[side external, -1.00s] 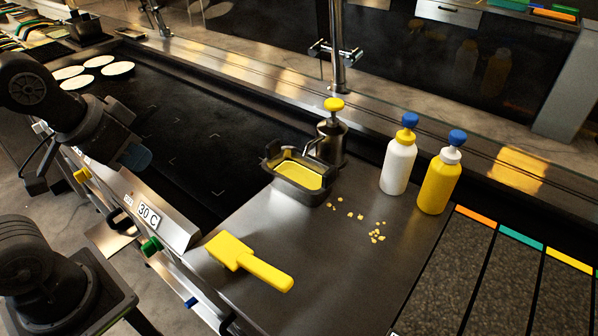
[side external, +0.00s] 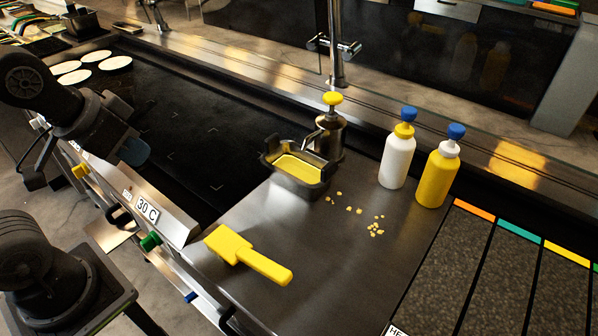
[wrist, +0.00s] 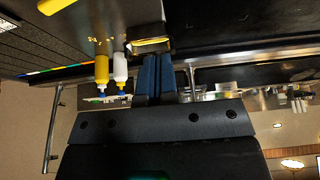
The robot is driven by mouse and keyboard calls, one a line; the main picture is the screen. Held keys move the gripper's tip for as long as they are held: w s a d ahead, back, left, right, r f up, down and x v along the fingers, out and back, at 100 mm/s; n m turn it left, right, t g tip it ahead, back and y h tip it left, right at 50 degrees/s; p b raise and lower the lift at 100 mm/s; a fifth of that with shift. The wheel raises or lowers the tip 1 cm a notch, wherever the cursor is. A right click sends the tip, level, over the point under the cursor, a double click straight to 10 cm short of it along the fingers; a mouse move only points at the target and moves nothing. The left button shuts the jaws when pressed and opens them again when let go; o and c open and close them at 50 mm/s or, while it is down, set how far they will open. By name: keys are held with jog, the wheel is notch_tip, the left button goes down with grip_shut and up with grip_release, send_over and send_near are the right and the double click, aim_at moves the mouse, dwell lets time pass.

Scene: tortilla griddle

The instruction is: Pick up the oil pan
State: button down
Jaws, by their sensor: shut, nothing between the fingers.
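The oil pan (side external: 299,170) is a small dark rectangular pan with yellow oil in it. It sits upright on the steel counter at the right end of the black griddle, beside a metal pump dispenser. In the wrist view the oil pan (wrist: 152,46) shows just beyond the fingertips, partly covered by them. My gripper (side external: 135,152) is at the left in the side view, above the griddle's front edge, well apart from the pan. Its blue fingers (wrist: 156,75) are close together and hold nothing.
A yellow scraper (side external: 247,254) lies on the counter in front of the pan. The pump dispenser (side external: 331,135) stands right behind it. White (side external: 396,163) and yellow (side external: 437,180) bottles stand to the right. Yellow crumbs (side external: 376,226) lie nearby. White tortillas (side external: 74,76) lie on the far griddle.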

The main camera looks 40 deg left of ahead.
jog(key=c, duration=1)
grip_release()
jog(key=t+h, duration=0.3)
jog(key=t, duration=0.1)
send_near(325, 168)
jog(key=w+a+v, duration=0.1)
jog(key=a+v, duration=0.1)
jog(key=v, duration=0.7)
jog(key=w+d+f+t+y, duration=0.1)
jog(key=w+d+f, duration=0.1)
jog(key=f, duration=0.1)
jog(key=w+d+f+t+y, duration=0.1)
jog(key=w+d+f+t, duration=0.1)
jog(key=f, duration=0.2)
jog(key=w+d+f+t+y, duration=0.1)
jog(key=w+d+f, duration=0.1)
jog(key=w+f, duration=0.1)
jog(key=shift+w+d+f+t, duration=0.1)
jog(key=shift+d+f+t, duration=0.1)
jog(key=shift+t, duration=0.2)
jog(key=shift+w+f, duration=0.2)
jog(key=shift+w, duration=0.35)
jog(key=shift+x, duration=3.15)
